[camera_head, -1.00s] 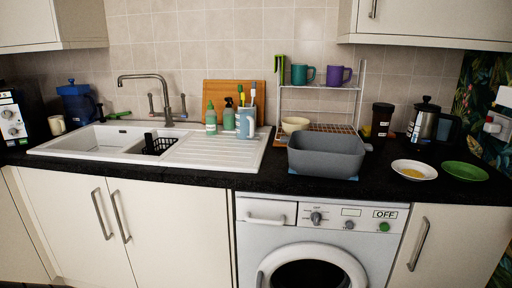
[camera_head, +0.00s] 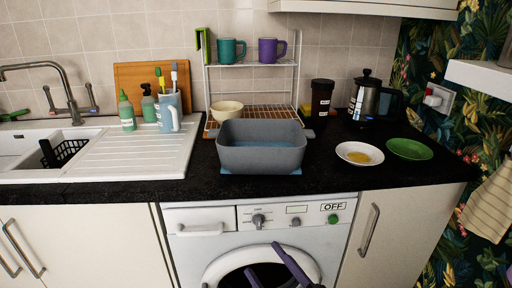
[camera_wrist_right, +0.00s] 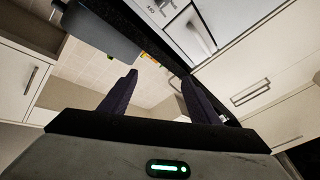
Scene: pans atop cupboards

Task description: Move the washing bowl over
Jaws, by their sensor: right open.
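The grey washing bowl (camera_head: 262,156) stands upright on the black counter, above the washing machine, with a blue mat (camera_head: 261,181) under it. My right gripper (camera_head: 268,250) is at the bottom of the head view, in front of the washing machine door, below and apart from the bowl. Its two dark fingers stand wide apart and empty in the right wrist view (camera_wrist_right: 157,82). My left gripper is in neither view.
A white sink with a drainer (camera_head: 150,153) lies left of the bowl. A wire rack (camera_head: 205,90) with a teal mug, a purple mug and a cream bowl (camera_head: 227,111) stands behind. A white plate (camera_head: 359,153) and a green plate (camera_head: 409,149) lie to the right.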

